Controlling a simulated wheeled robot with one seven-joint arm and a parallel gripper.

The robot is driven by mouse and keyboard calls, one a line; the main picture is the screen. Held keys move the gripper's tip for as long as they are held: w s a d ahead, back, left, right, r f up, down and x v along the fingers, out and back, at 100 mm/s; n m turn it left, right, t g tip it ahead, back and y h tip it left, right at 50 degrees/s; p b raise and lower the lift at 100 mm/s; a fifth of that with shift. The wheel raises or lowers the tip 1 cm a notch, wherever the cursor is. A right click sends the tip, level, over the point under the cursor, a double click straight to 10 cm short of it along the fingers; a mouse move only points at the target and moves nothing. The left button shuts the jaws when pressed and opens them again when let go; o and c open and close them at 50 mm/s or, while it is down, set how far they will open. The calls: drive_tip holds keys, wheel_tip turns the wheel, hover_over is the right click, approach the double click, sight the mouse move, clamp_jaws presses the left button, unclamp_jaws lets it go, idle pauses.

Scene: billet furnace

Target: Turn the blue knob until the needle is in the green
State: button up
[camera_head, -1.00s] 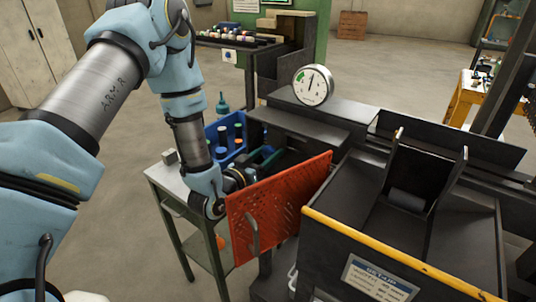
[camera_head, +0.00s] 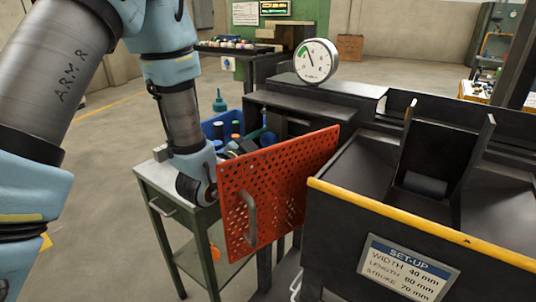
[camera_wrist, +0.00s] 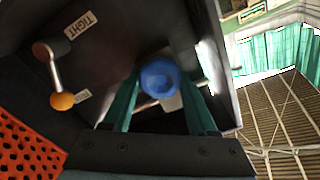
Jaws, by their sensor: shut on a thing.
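The blue knob (camera_wrist: 160,78) is in the middle of the wrist view, on a dark machine part. My gripper (camera_wrist: 160,90) has its teal fingers on either side of the knob, shut on it. In the head view the knob cannot be made out, and my gripper is mostly hidden behind the red perforated guard (camera_head: 275,190). The round white gauge (camera_head: 316,62) stands on top of the machine. Its dark needle points up and left, at or close to the green band on the dial's upper left; the exact overlap is too small to tell.
The wrist view shows a lever with an orange ball (camera_wrist: 62,101) beside a TIGHT label (camera_wrist: 81,25). A blue bin (camera_head: 213,128) of bottles stands by a grey side table (camera_head: 150,178). A yellow-edged machine bed (camera_head: 420,222) lies to the right.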

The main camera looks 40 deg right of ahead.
sight(268, 139)
drive_tip(key=shift+f+m+b, duration=0.1)
drive_tip(key=shift+m+b, duration=0.7)
drive_tip(key=shift+b, duration=0.1)
drive_tip(key=o, duration=1.4)
drive_tip(key=b+v, duration=0.1)
drive_tip(key=v, duration=0.4)
drive_tip(key=shift+s+a+b, duration=0.1)
drive_tip(key=shift+a+b, duration=0.25)
drive_tip(key=shift+a, duration=0.05)
drive_tip(key=shift+d+r+p, duration=0.1)
drive_tip(key=shift+r+p, duration=0.2)
drive_tip(key=shift+p, duration=1.8)
